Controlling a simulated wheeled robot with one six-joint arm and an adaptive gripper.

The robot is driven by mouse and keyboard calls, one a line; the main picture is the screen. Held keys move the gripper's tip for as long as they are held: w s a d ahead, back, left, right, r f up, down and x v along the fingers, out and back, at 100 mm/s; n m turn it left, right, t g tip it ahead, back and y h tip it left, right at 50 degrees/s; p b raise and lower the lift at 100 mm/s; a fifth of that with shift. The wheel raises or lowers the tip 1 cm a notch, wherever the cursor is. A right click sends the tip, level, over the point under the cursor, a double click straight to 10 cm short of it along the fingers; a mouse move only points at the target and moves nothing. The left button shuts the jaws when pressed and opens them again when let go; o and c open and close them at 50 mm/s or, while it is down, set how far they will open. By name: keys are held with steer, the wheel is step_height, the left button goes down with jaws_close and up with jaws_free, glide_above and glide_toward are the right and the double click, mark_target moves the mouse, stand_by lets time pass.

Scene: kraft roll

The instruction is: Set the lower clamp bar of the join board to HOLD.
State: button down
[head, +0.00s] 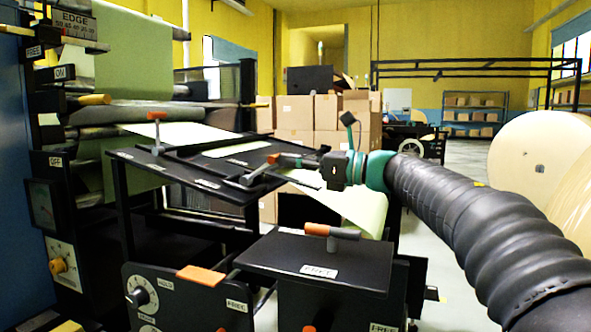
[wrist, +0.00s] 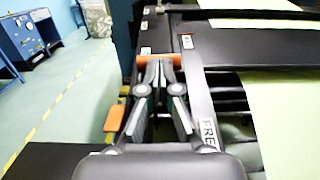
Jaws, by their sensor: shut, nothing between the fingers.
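The join board (head: 190,165) is a tilted black board at the middle left of the head view, with pale sheet over it. An orange handle (wrist: 150,60), apparently the lower clamp bar's, lies crosswise at my fingertips in the wrist view. My gripper (wrist: 158,66) is shut and empty, its tips at or just over this handle; I cannot tell whether they touch. A FREE label (wrist: 208,133) is on the dark bar right of my fingers. In the head view my gripper (head: 285,161) reaches left over the board's right end, partly hiding the handle there.
Another orange handle (head: 157,115) stands on a post at the board's far left. A black cabinet top (head: 315,258) with an orange handle and FREE label is in front. A dial panel (head: 180,300) stands beside it. Large paper rolls (head: 535,150) are at right; open floor shows in the wrist view.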

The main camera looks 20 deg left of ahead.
steer(key=a+r, duration=0.2)
steer(key=a+r+p, duration=0.1)
steer(key=r, duration=0.1)
steer(key=shift+w+a+r, duration=0.15)
steer(key=shift+a+r, duration=0.15)
steer(key=shift+a, duration=0.1)
steer(key=shift+w+a+r+p, duration=0.1)
steer(key=shift+a+r+p, duration=0.2)
steer(key=shift+a, duration=0.3)
steer(key=shift+w+a+r+p, duration=0.1)
steer(key=shift+a+r+p, duration=0.2)
steer(key=shift+a, duration=0.3)
